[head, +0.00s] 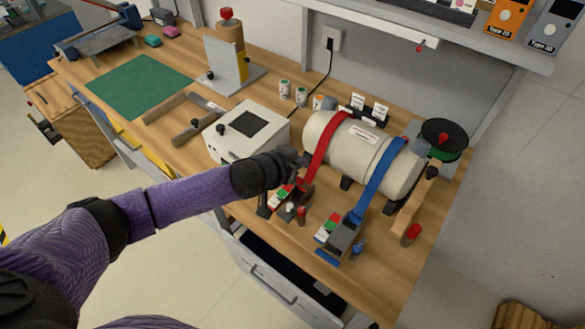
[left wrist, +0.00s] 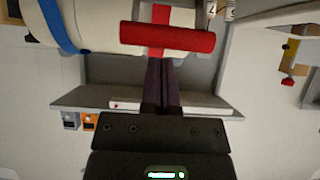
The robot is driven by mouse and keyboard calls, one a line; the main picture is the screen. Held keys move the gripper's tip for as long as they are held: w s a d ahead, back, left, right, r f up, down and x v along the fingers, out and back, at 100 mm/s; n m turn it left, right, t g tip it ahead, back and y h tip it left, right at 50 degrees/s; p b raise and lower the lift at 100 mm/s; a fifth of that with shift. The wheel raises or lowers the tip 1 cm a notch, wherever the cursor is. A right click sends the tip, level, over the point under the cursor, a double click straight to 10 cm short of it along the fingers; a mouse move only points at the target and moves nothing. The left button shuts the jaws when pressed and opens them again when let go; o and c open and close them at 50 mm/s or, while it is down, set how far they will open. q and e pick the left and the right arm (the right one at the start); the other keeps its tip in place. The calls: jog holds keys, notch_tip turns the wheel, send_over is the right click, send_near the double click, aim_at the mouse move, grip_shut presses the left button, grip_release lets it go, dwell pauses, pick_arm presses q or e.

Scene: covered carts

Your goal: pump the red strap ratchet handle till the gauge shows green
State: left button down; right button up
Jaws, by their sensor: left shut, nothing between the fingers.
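The red strap (head: 325,147) runs over a cream cylinder (head: 350,150) on the bench. Its ratchet (head: 300,197) sits at the front, beside a small gauge plate (head: 280,195) with green, white and red areas; the gauge's reading is too small to tell. My left gripper (head: 298,160) is shut and empty, close to the red strap above the ratchet. In the left wrist view, a red bar-shaped handle (left wrist: 168,38) lies crosswise just beyond the shut fingertips (left wrist: 161,62), with red strap behind it. I cannot tell whether they touch. My right gripper is out of view.
A blue strap (head: 380,180) with its own ratchet (head: 345,235) and gauge is close on the right. A white box (head: 245,135) stands left of the cylinder. An open drawer (head: 265,275) juts out below the bench edge. A green mat (head: 140,87) lies farther left.

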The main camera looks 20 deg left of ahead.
pick_arm(q)
jog(key=shift+s+a+f, duration=0.3)
jog(key=shift+s+f, duration=0.15)
jog(key=shift+s, duration=0.25)
